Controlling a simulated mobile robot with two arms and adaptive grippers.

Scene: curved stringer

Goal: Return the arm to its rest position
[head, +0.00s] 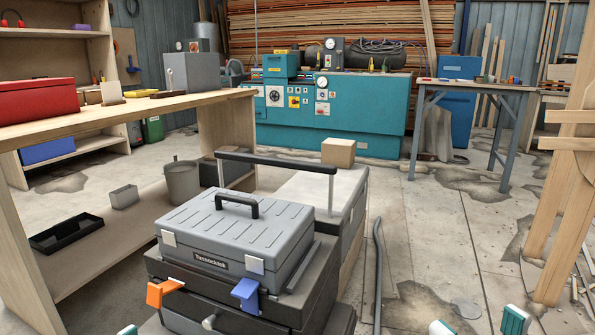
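My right gripper (478,325) shows at the bottom edge, right of centre. Its two teal-and-white fingertips stand well apart with bare floor between them, so it is open and empty. Of my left gripper (127,330) only a small teal-and-white tip shows at the bottom edge, left of centre. The rest of it is below the picture, so its opening is hidden. Both arms are otherwise out of sight. The left tip appears to the left of a stacked grey toolbox (235,235), and the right gripper appears to the right of it.
The toolbox, with orange and blue latches, stands close in front. A wooden workbench (150,105) is at left and a wooden frame (565,190) at right. A teal machine (335,115) and a small table (475,84) stand behind.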

